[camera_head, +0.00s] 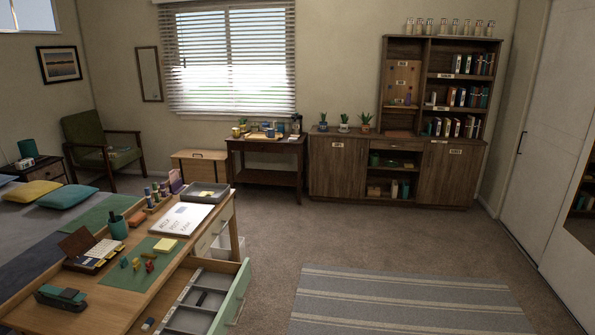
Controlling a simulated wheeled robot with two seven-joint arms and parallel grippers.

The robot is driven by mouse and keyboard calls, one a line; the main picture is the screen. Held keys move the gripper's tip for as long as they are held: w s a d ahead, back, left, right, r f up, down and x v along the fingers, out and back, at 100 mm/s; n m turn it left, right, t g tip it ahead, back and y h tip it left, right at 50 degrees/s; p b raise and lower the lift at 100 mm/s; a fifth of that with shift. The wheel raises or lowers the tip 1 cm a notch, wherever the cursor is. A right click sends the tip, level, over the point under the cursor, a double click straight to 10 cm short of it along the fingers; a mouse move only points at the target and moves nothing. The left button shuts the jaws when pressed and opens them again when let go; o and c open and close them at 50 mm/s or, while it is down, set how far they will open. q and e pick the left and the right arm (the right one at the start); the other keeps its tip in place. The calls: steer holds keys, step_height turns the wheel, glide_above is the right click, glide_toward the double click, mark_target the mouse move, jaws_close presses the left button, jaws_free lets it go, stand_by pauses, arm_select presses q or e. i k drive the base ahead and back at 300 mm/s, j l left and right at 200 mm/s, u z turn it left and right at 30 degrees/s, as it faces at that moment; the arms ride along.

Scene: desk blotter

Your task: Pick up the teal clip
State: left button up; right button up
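A wooden desk with a green blotter (173,255) stands at the lower left. Several small coloured pieces lie together on the blotter. One piece (124,262) at their left end looks greenish, and a red one (148,256) lies to its right. They are too small for me to tell which is the teal clip. Neither of my grippers is in view.
A teal stapler-like object (60,296), an open brown box (92,250), a teal cup (118,228) and yellow notes (165,244) are on the desk. A white printed pad (181,219) lies further back. An open drawer (232,297) sticks out right.

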mark_target(125, 262)
steer(key=u, duration=1.3)
